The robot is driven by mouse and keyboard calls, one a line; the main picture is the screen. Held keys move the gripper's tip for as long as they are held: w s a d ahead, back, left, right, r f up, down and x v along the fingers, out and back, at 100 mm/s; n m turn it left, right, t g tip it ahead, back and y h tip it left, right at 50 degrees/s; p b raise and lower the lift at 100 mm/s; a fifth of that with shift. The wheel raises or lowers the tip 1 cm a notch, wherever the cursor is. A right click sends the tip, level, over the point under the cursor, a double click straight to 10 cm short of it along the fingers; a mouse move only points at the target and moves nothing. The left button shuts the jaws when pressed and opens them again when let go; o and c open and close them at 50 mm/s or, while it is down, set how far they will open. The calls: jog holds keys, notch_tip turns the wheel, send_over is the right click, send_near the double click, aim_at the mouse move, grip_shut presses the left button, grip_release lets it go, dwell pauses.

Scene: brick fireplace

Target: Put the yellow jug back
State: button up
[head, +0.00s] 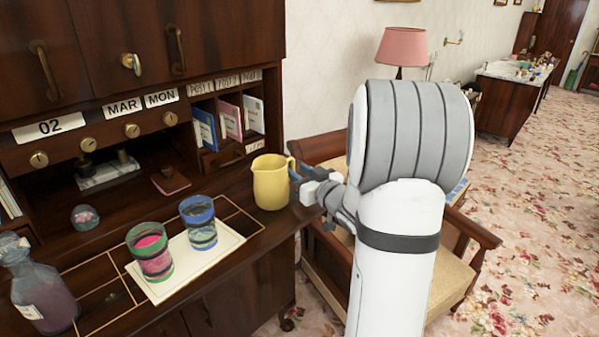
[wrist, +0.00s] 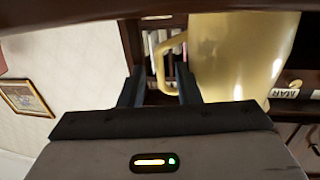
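The yellow jug (head: 271,183) is upright at the right end of the dark wooden desk, with its handle towards my gripper. It appears to stand on the desk top. My gripper (head: 300,179) is at the handle side of the jug, with its fingers partly hidden in the head view. In the wrist view the jug (wrist: 238,55) fills the upper right. My gripper (wrist: 161,88) shows a gap between its two dark fingers there, and part of the handle lies in that gap. I see no clear grip on it.
A green-rimmed glass (head: 151,252) and a blue-rimmed glass (head: 199,222) stand on a cream tray (head: 213,258). A stoppered bottle (head: 42,290) is at the far left. A wooden armchair (head: 458,255) is to the right, below the desk. Pigeonholes (head: 223,118) rise behind the jug.

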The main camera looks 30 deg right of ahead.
jog(key=s+d, duration=0.2)
jog(key=s, duration=0.9)
jog(key=s+a+f+m+g+h, duration=0.1)
jog(key=s+a+f+g, duration=0.1)
jog(key=s+a+g, duration=0.5)
jog(key=s+a+f+g+h, duration=0.1)
jog(key=s+a+f+g, duration=0.2)
jog(key=s+a+g, duration=0.5)
jog(key=s+a+b, duration=0.1)
jog(key=s+a, duration=0.1)
jog(key=a, duration=0.1)
jog(key=shift+a+f+m+h, duration=0.3)
jog(key=shift+a+m+h, duration=0.1)
jog(key=shift+s, duration=0.1)
